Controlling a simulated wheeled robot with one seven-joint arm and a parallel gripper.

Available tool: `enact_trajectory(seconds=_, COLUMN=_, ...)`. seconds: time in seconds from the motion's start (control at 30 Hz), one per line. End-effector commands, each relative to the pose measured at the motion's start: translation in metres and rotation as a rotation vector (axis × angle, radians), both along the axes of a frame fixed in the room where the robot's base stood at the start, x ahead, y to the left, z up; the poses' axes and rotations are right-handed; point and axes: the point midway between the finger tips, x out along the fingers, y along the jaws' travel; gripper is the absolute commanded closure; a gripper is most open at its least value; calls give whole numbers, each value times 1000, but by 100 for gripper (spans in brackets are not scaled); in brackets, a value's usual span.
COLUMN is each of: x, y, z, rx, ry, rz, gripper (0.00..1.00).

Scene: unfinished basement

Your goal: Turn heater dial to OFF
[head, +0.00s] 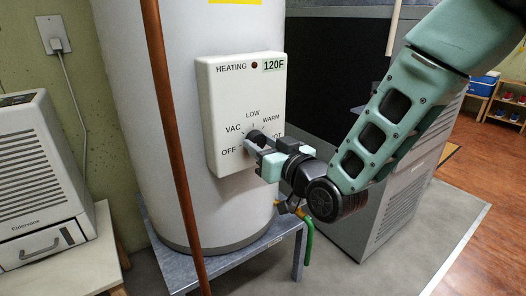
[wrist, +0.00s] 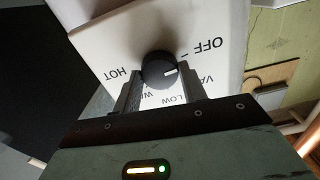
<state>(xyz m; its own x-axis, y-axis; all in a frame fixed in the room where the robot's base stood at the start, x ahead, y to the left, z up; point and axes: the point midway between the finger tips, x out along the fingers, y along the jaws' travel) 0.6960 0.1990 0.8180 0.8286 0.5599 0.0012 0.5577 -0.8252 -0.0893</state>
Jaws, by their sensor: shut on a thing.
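The heater dial is a round black knob (wrist: 159,69) with a white pointer mark. It sits on the white control panel (head: 213,95) of a tall grey water heater. In the wrist view, the labels OFF, VAC, LOW, WARM and HOT appear turned around. The pointer mark faces right, between OFF and VAC and seemingly nearer VAC. My gripper (head: 256,146) reaches the panel from the right and is shut on the dial, one finger on each side. In the head view my fingers hide most of the dial and part of the HOT label.
A copper pipe (head: 163,90) runs upright in front of the heater (head: 125,60). The heater stands on a grey metal stand (head: 244,260). A white appliance (head: 40,180) is at left. A grey slatted unit (head: 405,190) stands behind my arm. Open floor (head: 490,170) lies at right.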

Motion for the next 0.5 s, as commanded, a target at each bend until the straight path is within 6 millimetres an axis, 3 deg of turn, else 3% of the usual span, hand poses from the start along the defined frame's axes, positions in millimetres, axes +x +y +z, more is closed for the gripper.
enact_trajectory(seconds=0.5, x=-1, y=0, z=-2, rx=-91, ry=-54, rz=1, gripper=81)
